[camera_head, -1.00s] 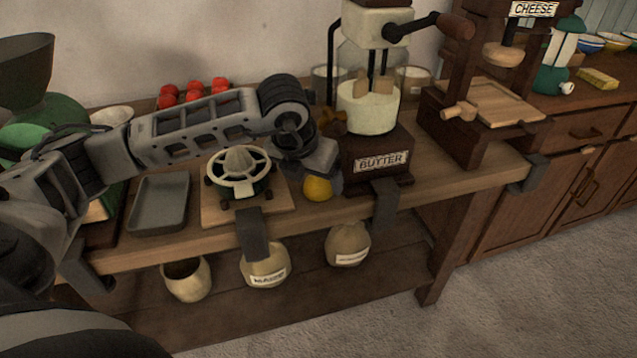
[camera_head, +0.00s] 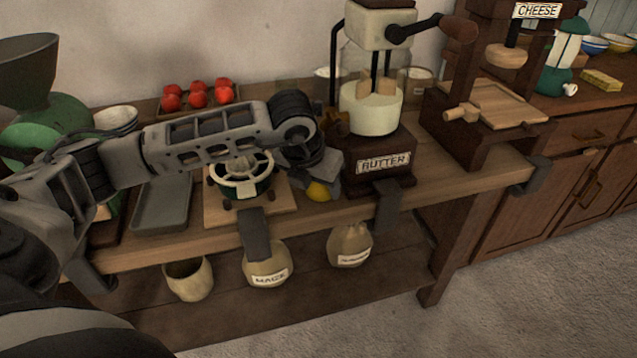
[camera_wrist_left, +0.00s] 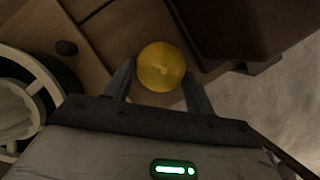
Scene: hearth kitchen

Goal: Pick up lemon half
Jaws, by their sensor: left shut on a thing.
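The yellow lemon half (camera_head: 318,191) is at the front of the wooden bench, between the juicer and the butter churn. It also shows in the left wrist view (camera_wrist_left: 161,66), between the two fingers. My left gripper (camera_head: 324,180) reaches down over it and is shut on it; its fingers (camera_wrist_left: 160,80) touch the lemon on both sides. My wrist hides the lemon's upper part in the head view. I cannot tell whether the lemon still touches the bench. My right gripper is not in view.
The juicer (camera_head: 241,187) stands on a board (camera_head: 281,210) left of the gripper. The butter churn (camera_head: 378,150) stands close on the right. A grey tray (camera_head: 163,206) lies further left. Red tomatoes (camera_head: 198,99) stand behind my arm.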

